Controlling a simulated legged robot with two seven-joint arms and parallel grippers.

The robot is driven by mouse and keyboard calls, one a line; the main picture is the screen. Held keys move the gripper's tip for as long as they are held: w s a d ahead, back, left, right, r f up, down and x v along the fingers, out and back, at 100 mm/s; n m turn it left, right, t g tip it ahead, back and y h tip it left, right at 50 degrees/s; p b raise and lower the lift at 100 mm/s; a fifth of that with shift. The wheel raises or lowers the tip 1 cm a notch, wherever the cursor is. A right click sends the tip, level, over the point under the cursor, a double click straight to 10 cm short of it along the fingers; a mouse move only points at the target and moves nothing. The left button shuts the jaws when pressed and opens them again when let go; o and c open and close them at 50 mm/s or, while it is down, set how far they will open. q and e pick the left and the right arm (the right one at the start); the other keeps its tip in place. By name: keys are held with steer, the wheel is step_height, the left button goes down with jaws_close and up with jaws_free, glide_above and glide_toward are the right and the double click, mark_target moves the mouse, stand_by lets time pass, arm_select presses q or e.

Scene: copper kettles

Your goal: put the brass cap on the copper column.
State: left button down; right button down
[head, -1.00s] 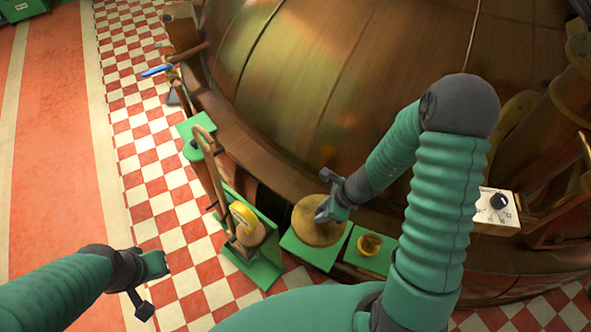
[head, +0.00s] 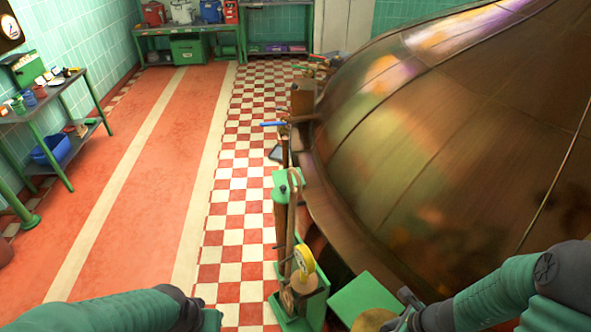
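A round brass-coloured top (head: 372,320) shows at the bottom edge, beside a green plate, and is partly cut off. I cannot tell whether it is the brass cap or the top of the copper column. My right gripper (head: 402,308) is just right of it, with its dark fingers spread; nothing shows held between them. Whether it touches the round top is unclear. My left gripper (head: 212,320) is at the bottom edge over the tiled floor, mostly cut off, away from the stand.
The large copper kettle (head: 440,150) fills the right side. A green stand (head: 290,310) with a yellow-rimmed gauge (head: 303,260) and upright pipes stands between my arms. A green plate (head: 362,298) lies by the kettle. The red floor (head: 130,215) at left is open; a green bench (head: 45,115) stands beyond.

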steer(key=shift+w+a+r+n, duration=0.2)
steer(key=shift+a+r+n, duration=0.05)
steer(key=shift+r+n, duration=0.1)
steer(key=shift+w+a, duration=0.1)
steer(key=shift+w, duration=0.15)
steer(key=w+a+n, duration=0.1)
steer(key=w+a+r+n+g, duration=0.1)
steer(key=w+a+n, duration=0.1)
steer(key=shift+r+n+y, duration=0.1)
steer(key=shift+n+y, duration=0.15)
steer(key=shift+y, duration=0.05)
steer(key=w+a+r+n+g, duration=0.1)
steer(key=a+r+n+g, duration=0.2)
steer(key=a+n, duration=0.4)
step_height(320, 180, up, 5)
steer(key=n+g+h, duration=0.3)
steer(key=n+h, duration=0.1)
steer(key=n, duration=1.1)
glide_above(369, 325)
steer(key=shift+w+a+r, duration=0.15)
steer(key=shift+a, duration=0.3)
